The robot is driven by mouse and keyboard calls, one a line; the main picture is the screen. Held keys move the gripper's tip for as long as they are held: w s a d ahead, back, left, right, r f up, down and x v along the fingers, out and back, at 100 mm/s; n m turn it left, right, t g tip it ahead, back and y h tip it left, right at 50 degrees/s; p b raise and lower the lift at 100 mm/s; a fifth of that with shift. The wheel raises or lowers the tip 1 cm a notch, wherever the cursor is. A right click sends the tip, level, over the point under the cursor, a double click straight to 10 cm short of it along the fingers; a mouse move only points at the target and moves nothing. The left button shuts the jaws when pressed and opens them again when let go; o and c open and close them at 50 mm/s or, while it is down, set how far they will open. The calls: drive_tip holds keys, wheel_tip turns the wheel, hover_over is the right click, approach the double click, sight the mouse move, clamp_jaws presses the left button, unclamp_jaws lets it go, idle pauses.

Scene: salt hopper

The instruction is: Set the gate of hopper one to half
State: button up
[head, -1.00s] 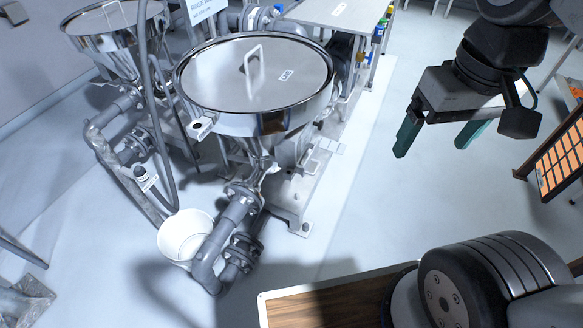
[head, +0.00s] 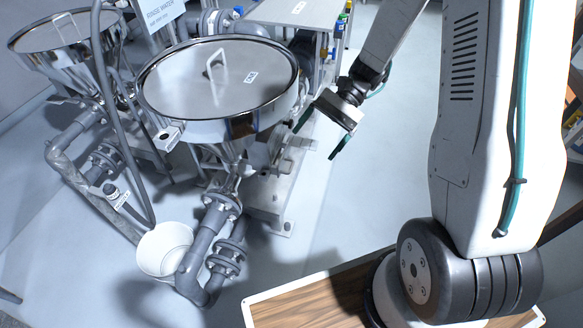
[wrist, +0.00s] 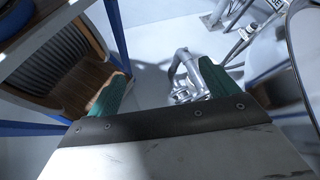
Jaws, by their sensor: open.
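A large steel hopper (head: 200,128) with a round lid, a handle and a small label stands in the middle of the head view. The label is too small to read surely, so I cannot tell if this is hopper one. Its cone narrows to a throat (head: 225,178) above flanged grey pipes. No gate handle or setting is clearly made out. A second hopper (head: 65,35) stands at the far left. My gripper (head: 318,140) is open and empty, close to the right of the near hopper's cone. Its green fingers also show in the wrist view (wrist: 160,80), with the hopper's shiny side (wrist: 268,55) at right.
A white bucket (head: 160,252) stands on the floor beside the grey pipes (head: 195,255). A hose hangs between the hoppers. A sign (head: 160,12) and a steel bench (head: 295,12) are behind. Clear floor lies right of the hopper frame.

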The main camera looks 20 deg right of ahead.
drive_tip(key=w+d+f+m+t+y, duration=0.1)
drive_tip(key=w+f+m+t+y, duration=0.3)
drive_tip(key=f, duration=0.4)
drive_tip(key=w+d+f+m+t+y, duration=0.1)
drive_tip(key=w+f+m+t+y, duration=0.2)
drive_tip(key=w+f, duration=0.45)
drive_tip(key=m+t+h, duration=0.3)
drive_tip(key=m+t, duration=0.6)
drive_tip(key=m, duration=0.1)
approach(291, 167)
drive_tip(key=x, duration=1)
drive_tip(key=shift+w+d+f, duration=0.1)
drive_tip(key=shift+w+f, duration=0.05)
drive_tip(key=shift+f, duration=0.15)
